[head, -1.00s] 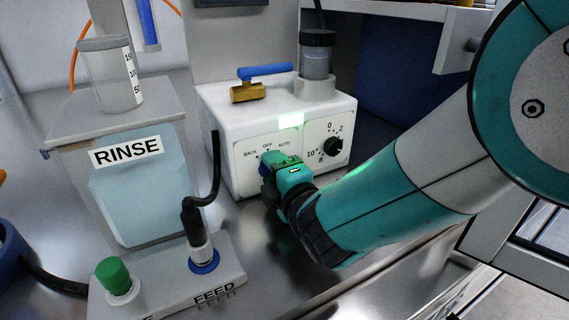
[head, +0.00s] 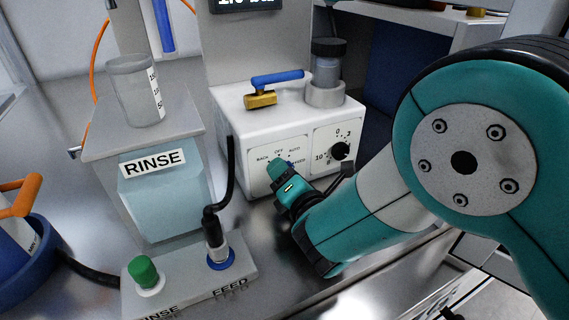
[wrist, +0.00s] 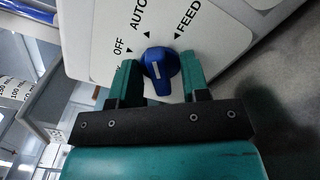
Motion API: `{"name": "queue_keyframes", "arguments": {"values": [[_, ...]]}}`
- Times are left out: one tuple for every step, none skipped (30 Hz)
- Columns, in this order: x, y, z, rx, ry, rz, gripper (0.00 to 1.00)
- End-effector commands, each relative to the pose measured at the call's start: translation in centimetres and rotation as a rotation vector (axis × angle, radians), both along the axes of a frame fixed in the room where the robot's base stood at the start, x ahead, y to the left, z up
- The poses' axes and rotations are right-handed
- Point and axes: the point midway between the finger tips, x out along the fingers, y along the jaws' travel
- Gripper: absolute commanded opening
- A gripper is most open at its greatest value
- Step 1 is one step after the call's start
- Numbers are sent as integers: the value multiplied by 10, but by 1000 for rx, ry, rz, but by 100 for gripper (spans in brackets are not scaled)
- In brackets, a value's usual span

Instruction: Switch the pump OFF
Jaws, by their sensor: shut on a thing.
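The pump is a white box (head: 245,129) on the steel bench in the head view. Its front has a selector marked BACK, OFF, AUTO and FEED. The selector knob (wrist: 161,70) is blue with a white line; it is mostly hidden by my gripper in the head view. I cannot tell which label the line points at. My gripper (head: 282,172) is at the pump's front. In the wrist view its teal fingers (wrist: 158,84) are on either side of the knob, shut on it.
A 0–10 dial (head: 340,151) is right of the selector. A blue-handled brass valve (head: 262,99) and a capped jar (head: 328,66) are on top. The RINSE tank (head: 165,200) stands left. A block with a green cap (head: 144,270) and a black-cabled plug (head: 214,237) lies in front.

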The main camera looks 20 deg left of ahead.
Motion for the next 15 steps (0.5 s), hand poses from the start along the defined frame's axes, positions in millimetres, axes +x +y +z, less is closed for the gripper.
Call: {"name": "queue_keyframes", "arguments": {"values": [[0, 0, 3, -26, -25, 0, 12], [0, 0, 3, -39, -42, 0, 12], [0, 0, 2, -57, -63, 0, 12], [0, 0, 2, -69, -77, 0, 12], [0, 0, 1, -78, -87, 0, 12], [0, 0, 1, -88, -99, 0, 12], [0, 0, 1, -93, -107, 0, 12], [0, 0, 1, -98, -112, 0, 12], [0, 0, 0, -100, -115, 0, 12], [0, 0, 0, -101, -117, -1, 12], [0, 0, 0, -101, -117, -1, 12], [0, 0, 0, -101, -117, -1, 12], [0, 0, 0, -101, -117, -1, 12], [0, 0, 0, -101, -117, -1, 12], [0, 0, -1, -100, -116, -1, 12]]}}
